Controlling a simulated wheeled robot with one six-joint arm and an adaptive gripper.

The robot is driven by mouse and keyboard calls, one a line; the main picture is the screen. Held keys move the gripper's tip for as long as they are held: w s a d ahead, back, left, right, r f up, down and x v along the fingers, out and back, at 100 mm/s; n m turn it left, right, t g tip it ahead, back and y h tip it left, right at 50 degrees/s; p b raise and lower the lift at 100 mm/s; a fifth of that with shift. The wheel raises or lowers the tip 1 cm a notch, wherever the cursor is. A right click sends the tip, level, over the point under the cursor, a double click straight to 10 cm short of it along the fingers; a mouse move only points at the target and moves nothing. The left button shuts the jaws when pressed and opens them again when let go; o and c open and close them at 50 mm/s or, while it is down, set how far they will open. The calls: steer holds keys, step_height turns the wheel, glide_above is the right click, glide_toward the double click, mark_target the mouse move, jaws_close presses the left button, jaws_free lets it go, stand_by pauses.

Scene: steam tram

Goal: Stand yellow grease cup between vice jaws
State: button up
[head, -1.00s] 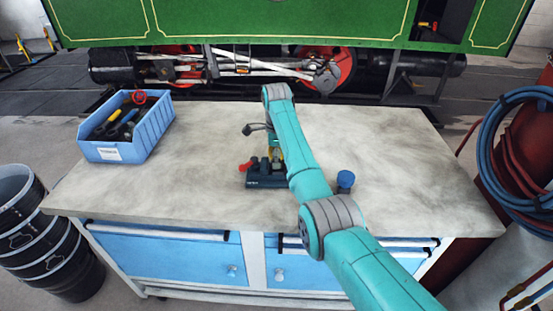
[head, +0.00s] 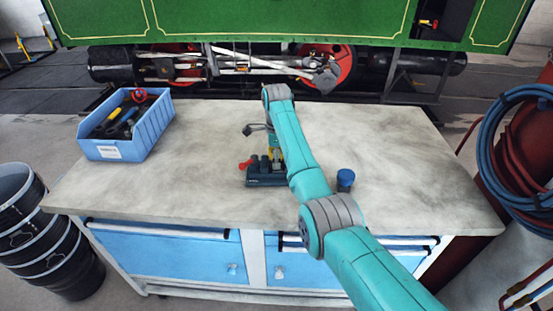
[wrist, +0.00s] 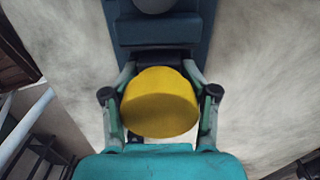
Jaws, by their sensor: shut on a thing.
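The yellow grease cup (wrist: 160,102) is between the two fingers of my gripper (wrist: 160,88) in the wrist view, and the gripper is shut on it. In the head view a small part of the yellow cup (head: 276,154) shows beside my arm, at the vice. The dark blue vice (head: 264,179) with a red part at its left stands on the workbench; its blue body (wrist: 158,32) also shows just beyond the cup in the wrist view. The gap between the jaws is hidden, so I cannot tell whether the cup touches them.
A blue cup-shaped thing (head: 345,179) stands on the bench (head: 400,150), right of my arm. A light blue bin (head: 127,132) with tools is at the back left. Hoses (head: 515,150) hang at the right.

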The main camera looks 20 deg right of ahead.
steer(key=shift+s+f, duration=0.3)
steer(key=shift+f, duration=0.55)
stand_by(3.1)
steer(key=o, duration=1.5)
steer(key=shift+w+f, duration=0.1)
steer(key=shift+o, duration=0.7)
steer(key=shift+w+r, duration=0.1)
steer(key=shift+r, duration=0.1)
steer(key=shift+o, duration=1.2)
steer(key=shift+r, duration=0.1)
steer(key=shift+r, duration=3.55)
